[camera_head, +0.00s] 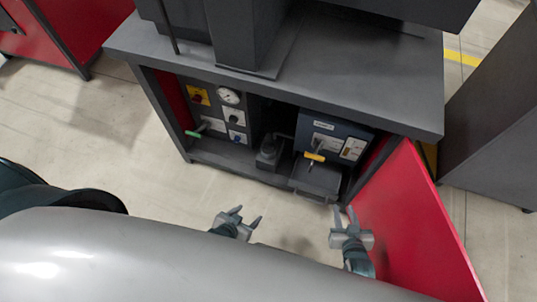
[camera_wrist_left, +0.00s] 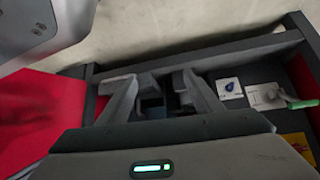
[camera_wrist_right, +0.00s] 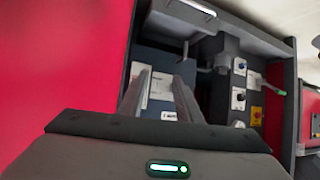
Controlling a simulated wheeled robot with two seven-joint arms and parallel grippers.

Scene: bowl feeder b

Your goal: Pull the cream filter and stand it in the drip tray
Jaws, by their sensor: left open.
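I cannot make out a cream filter in any view. Inside the open cabinet, a dark unit (camera_head: 267,152) stands in the middle bay, and a dark grey tray (camera_head: 318,180) sits low in the right bay; I cannot tell for certain that this is the drip tray. My left gripper (camera_head: 246,215) is open and empty in front of the cabinet, below the middle bay. In the left wrist view its fingers (camera_wrist_left: 158,95) point at the cabinet. My right gripper (camera_head: 344,208) is open and empty beside the red door, in front of the right bay.
A blue-grey box (camera_head: 334,138) with a yellow handle (camera_head: 314,157) fills the upper right bay. The left panel carries a gauge (camera_head: 229,96), switches and a green-tipped lever (camera_head: 194,134). The open red door (camera_head: 408,215) bounds the right side. Floor (camera_head: 165,175) before the cabinet is clear.

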